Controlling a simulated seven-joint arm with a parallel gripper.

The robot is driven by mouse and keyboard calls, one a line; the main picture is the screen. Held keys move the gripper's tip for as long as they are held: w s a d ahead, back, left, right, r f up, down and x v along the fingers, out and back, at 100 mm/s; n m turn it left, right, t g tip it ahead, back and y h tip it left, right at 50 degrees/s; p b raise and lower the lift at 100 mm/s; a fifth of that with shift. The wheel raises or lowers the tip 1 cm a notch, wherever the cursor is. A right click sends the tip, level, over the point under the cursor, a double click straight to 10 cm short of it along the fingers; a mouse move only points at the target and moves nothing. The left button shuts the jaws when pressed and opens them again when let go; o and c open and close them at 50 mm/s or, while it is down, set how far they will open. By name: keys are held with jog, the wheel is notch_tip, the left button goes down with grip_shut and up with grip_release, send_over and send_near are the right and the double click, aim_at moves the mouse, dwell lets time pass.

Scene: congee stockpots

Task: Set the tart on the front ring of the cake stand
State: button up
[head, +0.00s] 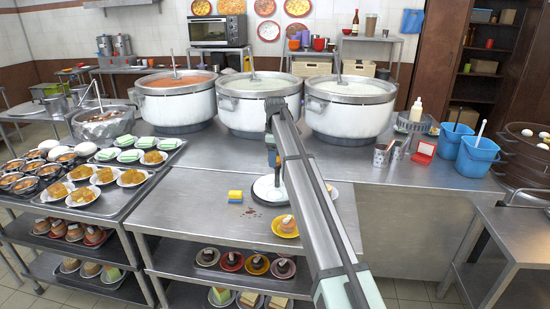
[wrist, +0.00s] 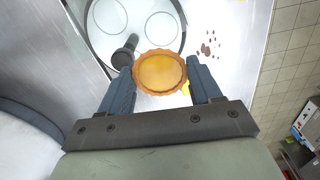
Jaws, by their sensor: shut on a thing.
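My gripper (wrist: 160,80) is shut on the tart (wrist: 160,72), a round pastry with a brown crust and yellow filling. The tart sits between the two dark fingers in the wrist view. Behind it is the cake stand (wrist: 135,22), a white disc with dark-outlined rings and a dark post. The tart overlaps the stand's near edge in that view; the height between them cannot be told. In the head view the white stand (head: 266,194) is on the steel counter, partly covered by my arm. The tart is not clearly visible there.
A yellow and blue sponge (head: 235,196) and brown spots lie left of the stand. A yellow plate with a small cake (head: 286,226) is in front. Large stockpots (head: 258,108) stand behind. Trays of plated food (head: 105,180) are at left. The counter's front left is clear.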

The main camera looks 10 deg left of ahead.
aim_at(275, 195)
jog(key=n, duration=1.3)
jog(key=shift+s, duration=0.1)
jog(key=shift+f, duration=7.1)
jog(key=shift+f, duration=0.4)
jog(key=o, duration=1.1)
jog(key=shift+c, duration=1.4)
jog(key=shift+r, duration=0.2)
jog(key=shift+r, duration=2.3)
